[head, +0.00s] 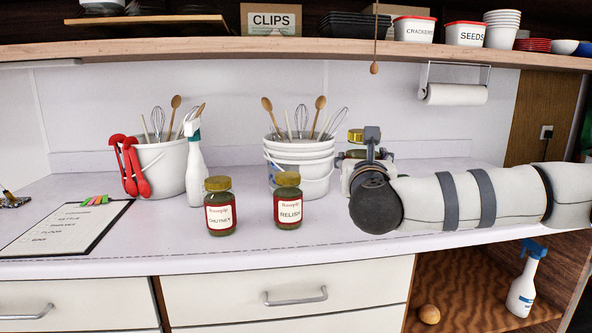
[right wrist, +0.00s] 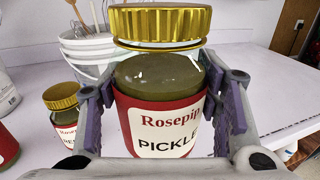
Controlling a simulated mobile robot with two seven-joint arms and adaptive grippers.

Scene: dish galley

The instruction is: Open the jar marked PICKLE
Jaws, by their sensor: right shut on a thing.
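The PICKLE jar (right wrist: 160,85), with green contents and a red and white label, is between the fingers of my right gripper (right wrist: 160,100) in the right wrist view. The fingers are shut on its body from both sides. Its gold lid (right wrist: 160,24) is over the neck, with a strip of clear glass showing below it. I cannot tell whether the lid is loose. In the head view the lid (head: 356,135) shows behind my right gripper (head: 369,152), which hides most of the jar. The jar's base is hidden. My left gripper is not in view.
CHUTNEY (head: 220,215) and RELISH (head: 289,208) jars stand left of my right gripper. Behind are utensil buckets (head: 302,160) and a spray bottle (head: 194,170). A clipboard (head: 65,225) lies at the left. A wooden bob (head: 375,68) hangs from the shelf. The front middle counter is clear.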

